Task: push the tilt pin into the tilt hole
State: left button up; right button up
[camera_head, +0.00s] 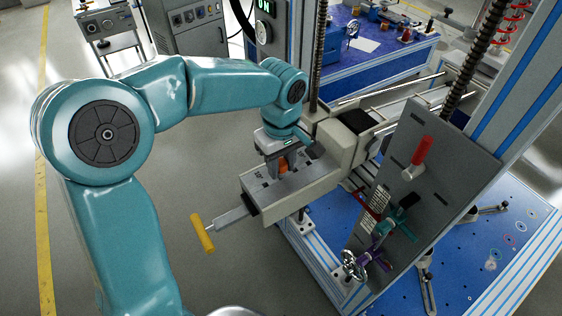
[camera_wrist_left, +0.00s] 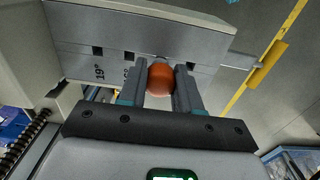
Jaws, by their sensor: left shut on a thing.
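The tilt pin shows as an orange ball knob (camera_wrist_left: 160,80) between the two fingers of my left gripper (camera_wrist_left: 161,88) in the wrist view. In the head view the left gripper (camera_head: 284,163) points down at the grey tilt block (camera_head: 303,187), shut on the orange knob. The pin's shank is hidden behind the knob and fingers. Small dark square holes, such as the tilt hole by the 19° mark (camera_wrist_left: 97,50), line the block's face. A second mark is partly covered by a finger. I cannot tell whether the pin's tip is inside a hole. My right gripper is not in view.
A yellow T-handle (camera_head: 203,233) sticks out of the block's left end. A grey panel with a red handle (camera_head: 420,157) stands right of the block, with purple and teal clamps below. A blue perforated table (camera_head: 470,262) lies underneath. Open floor lies left.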

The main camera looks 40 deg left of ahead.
pick_arm(q)
jog(key=shift+f+b, duration=0.3)
jog(key=shift+f, duration=0.2)
jog(key=o, duration=1.1)
jog(key=shift+c, duration=0.2)
notch_tip(320, 180, up, 16)
jog(key=p, duration=0.1)
jog(key=shift+r, duration=0.2)
jog(key=shift+s, duration=0.1)
